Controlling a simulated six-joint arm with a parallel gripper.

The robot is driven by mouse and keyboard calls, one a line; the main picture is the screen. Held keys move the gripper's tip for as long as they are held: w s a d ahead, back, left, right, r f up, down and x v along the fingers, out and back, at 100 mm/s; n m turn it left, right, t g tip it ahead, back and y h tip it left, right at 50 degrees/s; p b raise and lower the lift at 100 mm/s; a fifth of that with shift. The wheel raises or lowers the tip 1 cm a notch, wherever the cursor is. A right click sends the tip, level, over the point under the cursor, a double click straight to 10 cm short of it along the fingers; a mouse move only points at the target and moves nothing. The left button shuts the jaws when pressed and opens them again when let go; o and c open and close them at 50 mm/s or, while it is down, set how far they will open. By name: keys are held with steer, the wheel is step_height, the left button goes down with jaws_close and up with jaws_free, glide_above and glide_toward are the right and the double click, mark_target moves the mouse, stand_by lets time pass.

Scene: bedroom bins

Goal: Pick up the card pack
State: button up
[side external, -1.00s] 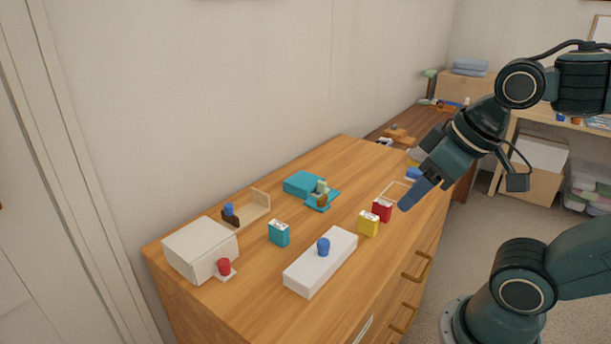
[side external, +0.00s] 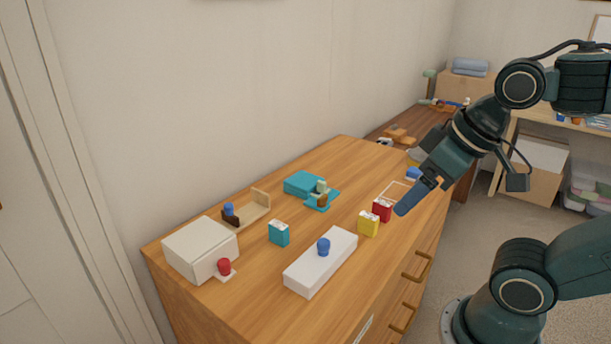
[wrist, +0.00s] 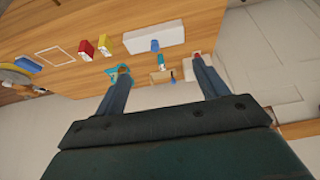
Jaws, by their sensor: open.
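Three small upright packs with white tops stand on the wooden dresser (side external: 345,160): a red one (side external: 382,210), a yellow one (side external: 368,224) and a teal one (side external: 279,233). I cannot tell which is the card pack. The wrist view also shows the red pack (wrist: 86,49), the yellow pack (wrist: 103,44) and the teal pack (wrist: 162,62). My gripper (side external: 404,208) is above the dresser's front edge, just right of the red pack in the side view. In the wrist view my gripper (wrist: 160,66) has its two fingers spread with nothing held between them.
A white block (side external: 318,268) with a blue peg (side external: 323,247) lies near the front edge. A cream box (side external: 200,248), a red knob (side external: 224,266), a wooden holder (side external: 258,203) and a teal box (side external: 303,184) stand further left. A white outline (side external: 393,188) marks the surface near the red pack.

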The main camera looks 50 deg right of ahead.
steer(key=shift+w, duration=0.1)
steer(key=n+g, duration=0.6)
steer(key=n, duration=1.1)
glide_above(382, 201)
step_height(382, 201, down, 13)
steer(key=shift+f, duration=0.2)
steer(key=shift+f, duration=0.1)
steer(key=shift+a+f, duration=0.1)
steer(key=shift+f, duration=4.05)
